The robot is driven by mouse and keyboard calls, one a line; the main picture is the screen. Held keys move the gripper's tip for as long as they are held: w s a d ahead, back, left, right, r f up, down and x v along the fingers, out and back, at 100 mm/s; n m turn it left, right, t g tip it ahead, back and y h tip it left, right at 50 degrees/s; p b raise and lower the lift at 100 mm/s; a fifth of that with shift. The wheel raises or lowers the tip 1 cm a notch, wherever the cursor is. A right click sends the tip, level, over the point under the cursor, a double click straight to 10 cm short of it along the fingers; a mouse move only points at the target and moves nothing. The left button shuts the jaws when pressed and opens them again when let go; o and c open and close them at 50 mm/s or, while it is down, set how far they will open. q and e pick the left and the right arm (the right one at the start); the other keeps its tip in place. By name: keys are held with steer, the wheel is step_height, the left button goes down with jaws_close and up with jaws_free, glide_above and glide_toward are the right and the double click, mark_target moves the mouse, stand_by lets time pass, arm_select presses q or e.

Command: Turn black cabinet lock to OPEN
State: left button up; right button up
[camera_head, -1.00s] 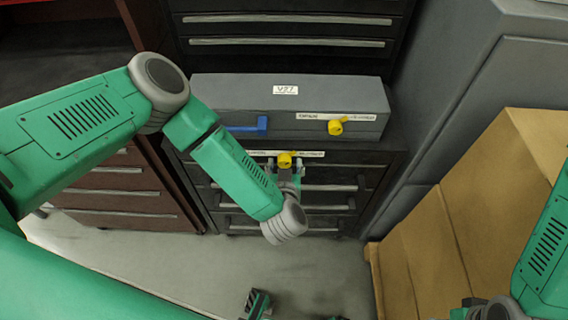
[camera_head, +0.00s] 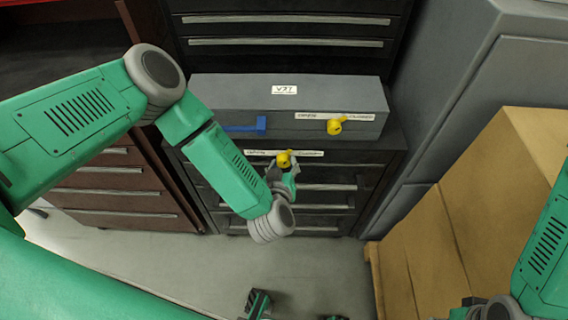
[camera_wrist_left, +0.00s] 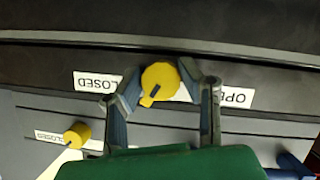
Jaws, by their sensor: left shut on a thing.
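The black cabinet's lock is a yellow knob (camera_head: 284,158) on a white label strip at the cabinet's top front edge. In the left wrist view the knob (camera_wrist_left: 160,78) sits between the CLOSED label (camera_wrist_left: 97,82) on the left and the partly hidden OPEN label (camera_wrist_left: 236,96) on the right. Its dark mark points down and left there, toward the CLOSED side. My left gripper (camera_head: 283,168) is shut on the knob, tilted, with one finger on either side. The fingers also show in the left wrist view (camera_wrist_left: 165,82).
A grey box (camera_head: 235,92) stands on the black cabinet (camera_head: 375,160), with its own yellow knob (camera_head: 335,126) and a blue handle (camera_head: 261,124). A brown carton (camera_head: 425,235) and a grey cabinet (camera_head: 440,120) stand at right. A dark red cabinet (camera_head: 115,180) is at left.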

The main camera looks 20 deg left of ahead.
arm_select(q)
steer(key=shift+w+a+n+t+h+b, duration=0.2)
steer(key=shift+n+t+h+b, duration=0.15)
steer(key=shift+n+h, duration=0.45)
steer(key=shift+s+d+n+t+b, duration=0.1)
steer(key=shift+n+t+b, duration=0.2)
steer(key=shift+n, duration=0.6)
steer(key=shift+n+t+h+b, duration=0.35)
steer(key=shift+n+h+b, duration=0.35)
steer(key=shift+n+b, duration=0.15)
steer(key=n+t+b, duration=0.1)
steer(key=n+b, duration=0.2)
steer(key=shift+f+n+h, duration=0.15)
steer(key=shift+n+h, duration=0.2)
steer(key=shift+h, duration=0.05)
steer(key=shift+n+t+b, duration=0.8)
steer(key=shift+n+b, duration=0.5)
steer(key=o, duration=1.1)
